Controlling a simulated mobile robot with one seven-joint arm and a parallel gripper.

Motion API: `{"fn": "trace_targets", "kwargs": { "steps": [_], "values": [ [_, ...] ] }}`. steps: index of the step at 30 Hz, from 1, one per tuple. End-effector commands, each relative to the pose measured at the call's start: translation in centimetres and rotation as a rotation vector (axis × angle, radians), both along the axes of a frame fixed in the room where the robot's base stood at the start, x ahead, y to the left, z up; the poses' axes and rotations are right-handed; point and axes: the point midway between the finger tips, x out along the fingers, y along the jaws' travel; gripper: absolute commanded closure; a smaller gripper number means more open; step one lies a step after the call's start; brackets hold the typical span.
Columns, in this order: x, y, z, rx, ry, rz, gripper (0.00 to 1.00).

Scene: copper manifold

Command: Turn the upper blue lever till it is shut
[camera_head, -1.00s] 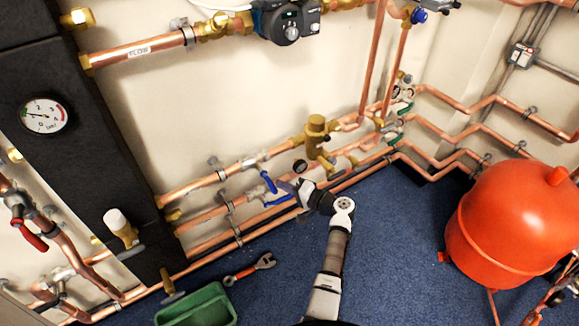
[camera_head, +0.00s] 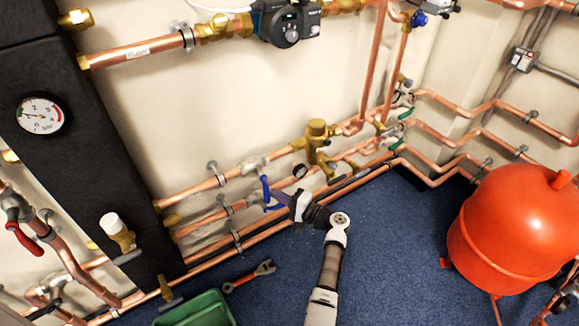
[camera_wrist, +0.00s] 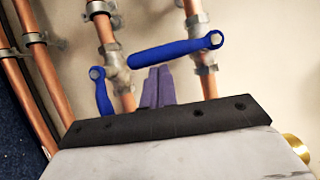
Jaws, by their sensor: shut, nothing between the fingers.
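The upper blue lever (camera_head: 265,188) sits on a valve of the upper copper pipe and points down, roughly across the pipe. In the wrist view the upper lever (camera_wrist: 175,50) also lies across its pipe. The lower blue lever (camera_head: 275,207) lies roughly along its own pipe; it shows at the left in the wrist view (camera_wrist: 102,92). My gripper (camera_head: 275,193) is shut and empty beside the upper lever. In the wrist view its purple fingertips (camera_wrist: 157,74) are together, close to the handle's free end; whether they touch it is unclear.
Parallel copper pipes (camera_head: 205,240) run along the wall. A brass valve (camera_head: 317,135) stands right of the levers. A wrench (camera_head: 250,276) and a green crate (camera_head: 205,305) are on the blue floor. A red tank (camera_head: 515,228) stands right, with open floor between.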

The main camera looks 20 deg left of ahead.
Motion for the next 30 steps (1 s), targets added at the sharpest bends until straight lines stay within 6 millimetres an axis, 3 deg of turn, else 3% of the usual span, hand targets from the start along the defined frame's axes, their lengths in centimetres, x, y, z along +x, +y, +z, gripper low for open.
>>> {"fn": "trace_targets", "kwargs": {
  "steps": [6,11,30],
  "values": [
    [0.0,0.0,0.3,0.0,-0.002,0.002,1.0],
    [0.0,0.0,2.4,-0.001,-0.005,0.002,1.0],
    [0.0,0.0,17.3,0.0,-0.004,0.001,1.0]
  ]
}}
